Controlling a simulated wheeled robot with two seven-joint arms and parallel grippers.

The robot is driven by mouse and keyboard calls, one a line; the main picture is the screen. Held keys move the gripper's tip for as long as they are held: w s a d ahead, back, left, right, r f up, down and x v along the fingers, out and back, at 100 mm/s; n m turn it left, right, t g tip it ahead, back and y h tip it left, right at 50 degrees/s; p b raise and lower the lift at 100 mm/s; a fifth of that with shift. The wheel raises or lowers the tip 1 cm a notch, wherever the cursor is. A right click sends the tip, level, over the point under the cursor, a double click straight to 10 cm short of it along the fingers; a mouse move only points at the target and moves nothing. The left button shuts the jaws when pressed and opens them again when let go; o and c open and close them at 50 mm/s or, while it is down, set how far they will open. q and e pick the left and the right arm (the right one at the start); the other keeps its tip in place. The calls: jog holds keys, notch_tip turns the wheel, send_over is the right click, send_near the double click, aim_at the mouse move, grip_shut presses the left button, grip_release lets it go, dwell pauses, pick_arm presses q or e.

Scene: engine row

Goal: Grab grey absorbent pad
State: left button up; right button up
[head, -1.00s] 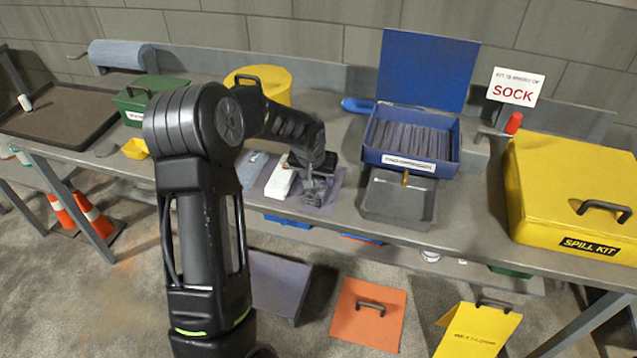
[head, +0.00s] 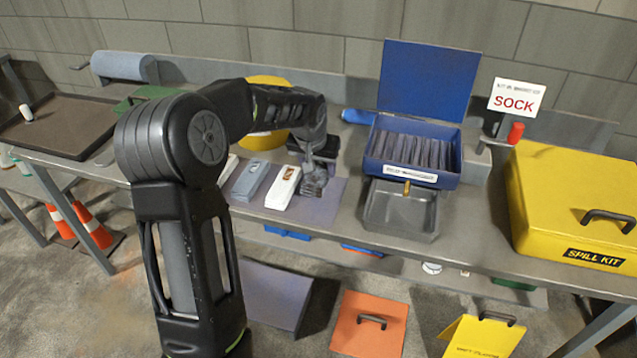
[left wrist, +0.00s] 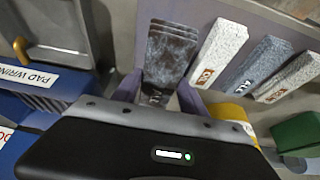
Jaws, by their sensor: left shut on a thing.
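The dark grey absorbent pad (left wrist: 172,55) shows in the left wrist view, between the fingers of my left gripper (left wrist: 160,90). My left gripper (head: 314,182) is shut on it, over the right part of a purple-grey mat (head: 333,192) on the bench. In the head view the gripper and wrist hide most of the pad. Whether it is clear of the mat I cannot tell. A white pad (head: 283,187) lies just left of the gripper, with a blue-grey pad (head: 250,180) beyond it. My right gripper is in neither view.
A blue open-lid box (head: 411,152) and a grey tray (head: 401,210) stand right of the mat. A yellow spill kit case (head: 570,200) is farther right. A yellow round container (head: 266,140) stands behind my left arm. A grey bench rail runs behind.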

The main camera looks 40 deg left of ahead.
pick_arm(q)
jog(key=shift+r, duration=1.2)
